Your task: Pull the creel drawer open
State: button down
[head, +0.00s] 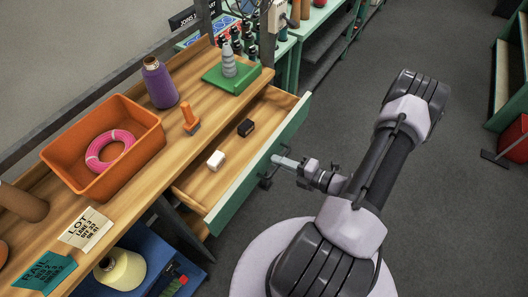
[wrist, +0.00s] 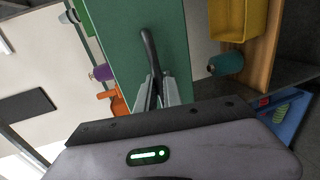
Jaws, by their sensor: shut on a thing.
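The creel drawer (head: 258,174) sticks out from under the wooden bench, well open, with a green front. A white block (head: 216,160) and a black block (head: 246,127) lie inside it. My gripper (head: 272,168) is at the drawer front, shut on the dark bar handle (head: 265,183). In the wrist view my gripper (wrist: 157,88) has its fingers around the dark handle (wrist: 149,50), in front of the green drawer front (wrist: 115,65). The fingers hide part of the handle.
On the bench (head: 135,187) stand an orange bin (head: 130,165) with a pink ring, a purple cone (head: 159,83), an orange-handled tool (head: 190,118) and a green tray (head: 219,83) with a grey stacked piece. A blue shelf with a cream cone (head: 122,268) is below. Open floor lies right.

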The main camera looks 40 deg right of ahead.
jog(key=shift+f+v, duration=0.2)
jog(key=shift+v, duration=0.85)
jog(key=shift+f+v, duration=0.25)
jog(key=shift+v, duration=0.85)
jog(key=shift+s, duration=0.1)
jog(key=c, duration=1.5)
grip_release()
jog(key=shift+s, duration=0.1)
jog(key=p+v, duration=0.2)
jog(key=v, duration=1.5)
jog(key=shift+s+d, duration=0.1)
